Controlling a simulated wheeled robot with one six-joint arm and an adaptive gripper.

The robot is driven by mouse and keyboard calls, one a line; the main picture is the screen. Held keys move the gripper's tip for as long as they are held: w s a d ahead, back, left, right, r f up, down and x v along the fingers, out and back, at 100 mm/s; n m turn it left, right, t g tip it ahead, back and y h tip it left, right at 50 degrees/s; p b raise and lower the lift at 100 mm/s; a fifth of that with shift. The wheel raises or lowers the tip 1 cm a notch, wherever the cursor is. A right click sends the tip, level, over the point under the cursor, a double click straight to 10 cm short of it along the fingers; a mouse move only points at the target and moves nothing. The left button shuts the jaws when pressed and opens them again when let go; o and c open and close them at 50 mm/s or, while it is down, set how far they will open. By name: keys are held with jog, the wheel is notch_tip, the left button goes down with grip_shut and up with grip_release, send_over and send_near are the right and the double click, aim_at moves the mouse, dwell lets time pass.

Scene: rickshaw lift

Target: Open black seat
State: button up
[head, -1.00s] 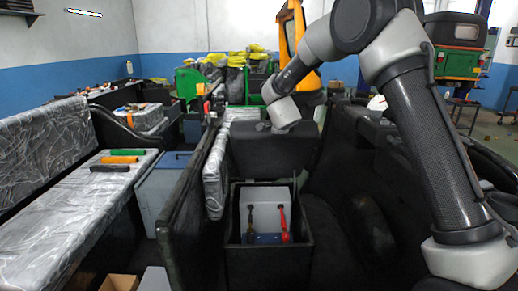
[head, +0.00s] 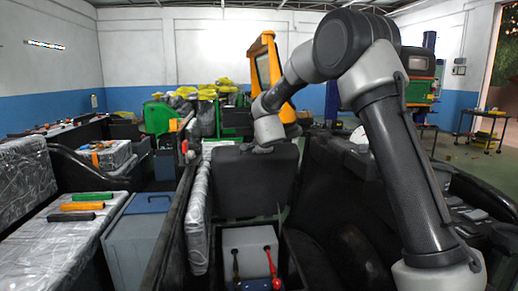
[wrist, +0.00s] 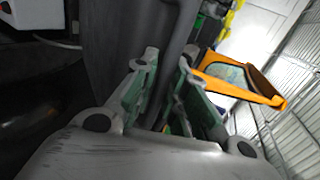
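The black seat (head: 255,184) stands raised, close to upright, in the middle of the head view. Below it is an open dark box (head: 295,262) holding a grey battery (head: 249,240) with a red and a black lever or terminal on it. My gripper (head: 258,149) is at the seat's top edge. In the wrist view, the green-padded fingers of my gripper (wrist: 166,78) lie on both sides of a dark edge of the seat (wrist: 178,45) and appear closed on it. The fingertips are hidden in the head view.
A silver-wrapped bench (head: 60,235) with colored tools and a grey-blue box (head: 140,245) stand at the left. A dark panel (head: 172,235) runs close along the seat's left side. A dark vehicle body (head: 340,180) is at the right. An orange frame (head: 264,65) stands behind.

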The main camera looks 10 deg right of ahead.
jog(key=shift+o, duration=1.3)
jog(key=v, duration=1.2)
